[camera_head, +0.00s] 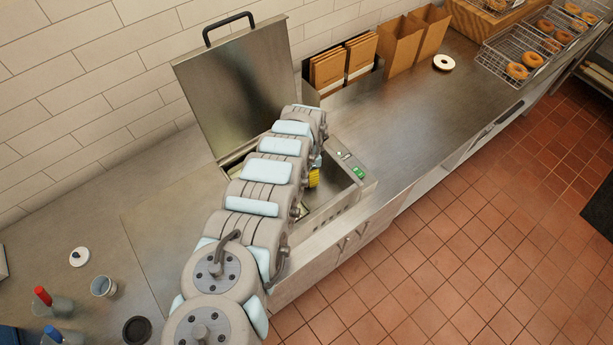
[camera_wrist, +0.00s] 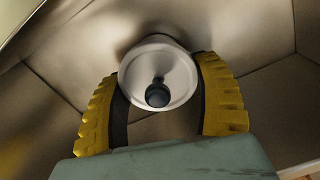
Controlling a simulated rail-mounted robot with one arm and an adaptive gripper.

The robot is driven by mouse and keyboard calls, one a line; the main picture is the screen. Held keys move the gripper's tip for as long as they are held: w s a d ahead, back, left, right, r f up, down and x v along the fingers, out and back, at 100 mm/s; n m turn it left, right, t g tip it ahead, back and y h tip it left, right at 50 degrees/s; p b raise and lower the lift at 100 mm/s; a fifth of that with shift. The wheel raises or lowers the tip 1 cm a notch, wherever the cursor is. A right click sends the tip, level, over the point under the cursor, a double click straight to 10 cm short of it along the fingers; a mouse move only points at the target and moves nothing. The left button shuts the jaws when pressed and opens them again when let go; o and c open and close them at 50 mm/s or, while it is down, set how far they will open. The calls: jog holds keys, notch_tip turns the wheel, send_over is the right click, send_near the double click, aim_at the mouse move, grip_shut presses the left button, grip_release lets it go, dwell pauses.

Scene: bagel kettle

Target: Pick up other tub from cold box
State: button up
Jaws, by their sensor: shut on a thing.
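In the wrist view a white round tub (camera_wrist: 157,70) with a dark knob on its lid sits between the two yellow fingers of my gripper (camera_wrist: 160,88). The fingers are shut on its sides. Bare metal walls and floor of the cold box surround it in that view. In the head view the cold box (camera_head: 362,184) is set in the counter with its metal lid (camera_head: 235,85) raised. My arm reaches down into it and hides most of the inside. Only a bit of yellow finger (camera_head: 313,178) shows there; the tub is hidden.
A holder with brown paper bags (camera_head: 345,62) stands behind the box to the right. A white round item (camera_head: 443,62) lies on the right counter, with bagel baskets (camera_head: 520,62) beyond. At the lower left are cups (camera_head: 103,286), a white lid (camera_head: 79,257) and a dark round item (camera_head: 137,329).

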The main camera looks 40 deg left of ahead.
dwell(0.3)
notch_tip(320, 180, up, 4)
jog(key=p, duration=0.4)
jog(key=shift+s+d, duration=0.1)
jog(key=s+r+p, duration=0.1)
jog(key=r+p, duration=0.1)
jog(key=p, duration=0.1)
jog(key=s+d+r+p, duration=0.1)
jog(key=p, duration=0.3)
jog(key=shift+s+r+p, duration=0.3)
jog(key=shift+s+r, duration=0.1)
jog(key=shift+s+d, duration=0.15)
jog(key=shift+s+d+r, duration=0.4)
jog(key=shift+s+r, duration=0.2)
jog(key=shift+s, duration=0.35)
jog(key=shift+s+d+r, duration=0.35)
jog(key=shift+s+r, duration=0.3)
jog(key=shift+s, duration=0.3)
jog(key=shift+s+d+r, duration=0.4)
jog(key=shift+s+r, duration=0.2)
jog(key=shift+s, duration=0.35)
